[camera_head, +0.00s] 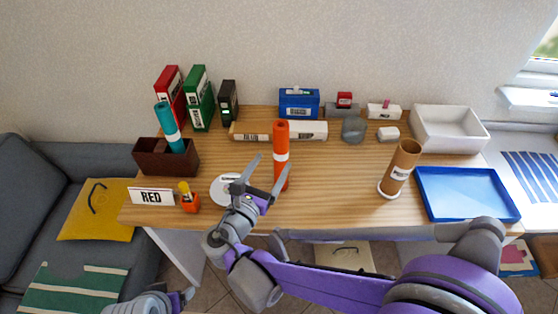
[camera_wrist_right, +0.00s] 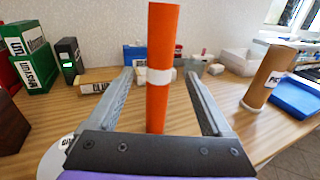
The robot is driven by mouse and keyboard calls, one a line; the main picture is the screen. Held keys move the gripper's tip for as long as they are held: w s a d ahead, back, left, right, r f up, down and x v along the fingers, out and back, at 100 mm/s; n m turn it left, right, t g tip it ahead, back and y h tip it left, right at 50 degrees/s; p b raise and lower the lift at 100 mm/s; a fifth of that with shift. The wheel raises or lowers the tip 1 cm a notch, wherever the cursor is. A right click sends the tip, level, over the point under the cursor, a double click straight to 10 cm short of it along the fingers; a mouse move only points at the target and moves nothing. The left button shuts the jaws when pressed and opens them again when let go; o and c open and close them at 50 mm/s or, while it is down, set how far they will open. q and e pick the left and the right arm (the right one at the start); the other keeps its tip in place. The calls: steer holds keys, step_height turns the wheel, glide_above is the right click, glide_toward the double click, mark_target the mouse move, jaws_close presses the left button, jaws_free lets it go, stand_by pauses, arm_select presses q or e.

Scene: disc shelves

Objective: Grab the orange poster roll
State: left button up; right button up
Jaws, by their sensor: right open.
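The orange poster roll (camera_head: 281,145) stands upright on the wooden table, with a white band around its middle. My right gripper (camera_head: 272,168) is open at the roll, its fingers pointing away from me. In the right wrist view the orange roll (camera_wrist_right: 161,110) rises between the two spread fingers of the right gripper (camera_wrist_right: 158,78), with a visible gap on each side. The roll's foot is hidden behind the gripper's palm there. Part of my left gripper (camera_head: 178,298) shows at the bottom edge of the head view; its jaws are unclear.
A white disc (camera_head: 227,190) lies left of my right gripper. A teal roll (camera_head: 169,126) stands in a brown box (camera_head: 150,156). A brown roll (camera_head: 403,165) stands at right, beside a blue tray (camera_head: 467,214). Binders and small boxes line the back.

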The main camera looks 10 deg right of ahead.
mark_target(276, 151)
steer(key=shift+w+a, duration=0.1)
steer(key=shift+w, duration=0.2)
steer(key=x, duration=0.4)
steer(key=shift+w+r, duration=0.15)
steer(key=shift+r, duration=0.05)
steer(key=p+x, duration=0.1)
steer(key=x, duration=0.3)
steer(key=shift+w+d+r, duration=0.1)
steer(key=shift+w+d, duration=0.05)
steer(key=shift+d, duration=0.35)
steer(key=shift+w+d, duration=0.25)
steer(key=shift+w, duration=0.2)
steer(key=shift+s, duration=0.1)
jaws_close()
